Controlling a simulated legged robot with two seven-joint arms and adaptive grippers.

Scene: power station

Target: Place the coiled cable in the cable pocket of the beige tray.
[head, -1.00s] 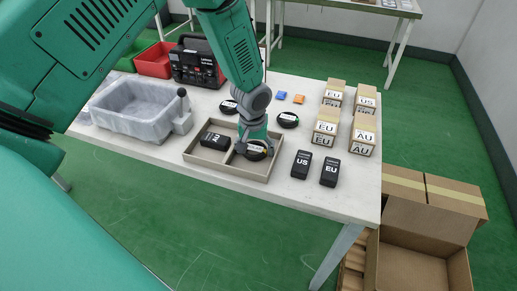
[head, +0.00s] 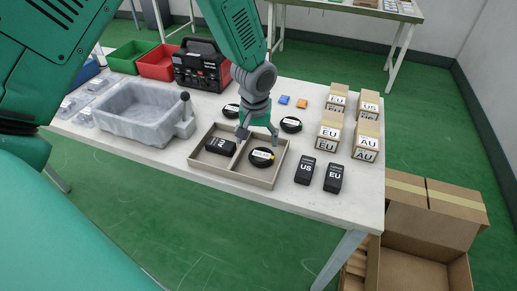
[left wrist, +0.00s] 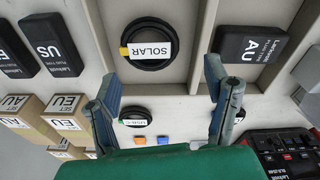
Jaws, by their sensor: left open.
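The beige tray (head: 230,177) lies on the table with a divider between its left and right compartments. A black coiled cable (head: 262,158) lies in the right compartment; in the left wrist view its label reads SOLAR (left wrist: 148,47). A black adapter (head: 220,146) lies in the left compartment; it shows in the left wrist view marked AU (left wrist: 250,46). My left gripper (head: 257,137) is open and empty above the tray's back side, its fingers apart and clear of the cable. My right gripper is not in view.
Two more coiled cables (head: 231,111) (head: 291,125) lie behind the tray. Black US (head: 305,170) and EU (head: 333,178) adapters lie to its right. Labelled boxes (head: 329,132) stand at the right. A grey stone-like basin (head: 140,126) and a black-red device (head: 200,66) stand left and behind.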

